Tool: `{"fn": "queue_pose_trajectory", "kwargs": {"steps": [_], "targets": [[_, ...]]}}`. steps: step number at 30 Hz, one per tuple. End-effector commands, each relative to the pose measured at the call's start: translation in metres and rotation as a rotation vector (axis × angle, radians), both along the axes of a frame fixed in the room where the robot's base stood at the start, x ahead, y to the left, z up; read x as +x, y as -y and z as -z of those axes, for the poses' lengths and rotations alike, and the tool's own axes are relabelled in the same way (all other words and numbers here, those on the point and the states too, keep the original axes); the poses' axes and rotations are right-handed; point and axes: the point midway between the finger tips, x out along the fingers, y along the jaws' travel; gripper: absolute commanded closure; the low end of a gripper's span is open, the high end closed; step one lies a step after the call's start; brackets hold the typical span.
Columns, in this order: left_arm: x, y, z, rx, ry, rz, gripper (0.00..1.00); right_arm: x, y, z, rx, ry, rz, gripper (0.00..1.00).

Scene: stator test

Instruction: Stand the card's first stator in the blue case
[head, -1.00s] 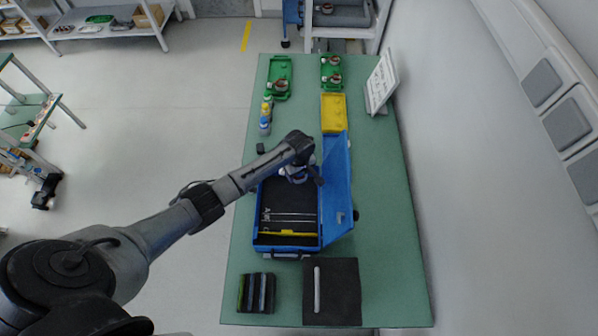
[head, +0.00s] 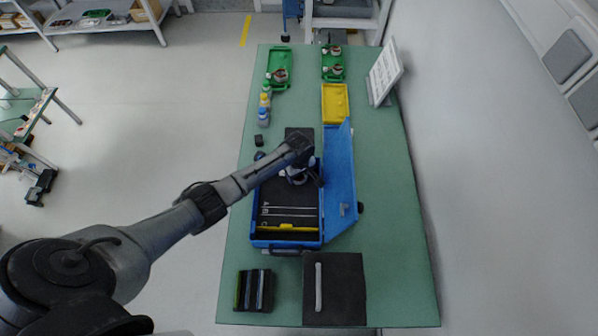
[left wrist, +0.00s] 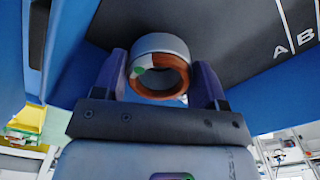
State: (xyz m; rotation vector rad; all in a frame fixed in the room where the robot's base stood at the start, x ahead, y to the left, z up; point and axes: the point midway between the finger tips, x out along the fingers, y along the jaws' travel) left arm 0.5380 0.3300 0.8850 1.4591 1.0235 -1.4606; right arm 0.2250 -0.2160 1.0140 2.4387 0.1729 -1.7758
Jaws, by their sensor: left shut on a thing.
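The blue case (head: 254,222) lies open on the green table, its lid (head: 341,175) raised on the right. Its dark floor carries pale lines and letters, and A and B show in the left wrist view (left wrist: 290,42). My left gripper (head: 299,177) is over the far part of the case. In the left wrist view it is shut on a stator (left wrist: 160,52), a grey ring with copper windings and a green mark. I cannot tell whether the stator touches the floor. The card (head: 384,72) stands at the far right, its writing too small to read. My right gripper is not in view.
Green trays (head: 271,84) (head: 326,77) with stators stand at the far end. A yellow tray (head: 335,104) lies beyond the lid. Small bottles (head: 264,103) line the left edge. A black mat (head: 345,290) and a dark block (head: 253,290) lie near. The table right of the lid is clear.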

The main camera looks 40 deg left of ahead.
Motion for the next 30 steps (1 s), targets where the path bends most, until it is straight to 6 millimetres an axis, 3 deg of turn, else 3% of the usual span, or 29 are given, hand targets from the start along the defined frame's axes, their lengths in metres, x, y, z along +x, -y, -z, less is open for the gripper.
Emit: {"fn": "queue_pose_trajectory", "kwargs": {"steps": [30], "targets": [[0.0004,0.0007,0.0091,0.001,0.001,0.001,0.70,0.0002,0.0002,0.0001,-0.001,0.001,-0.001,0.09]]}}
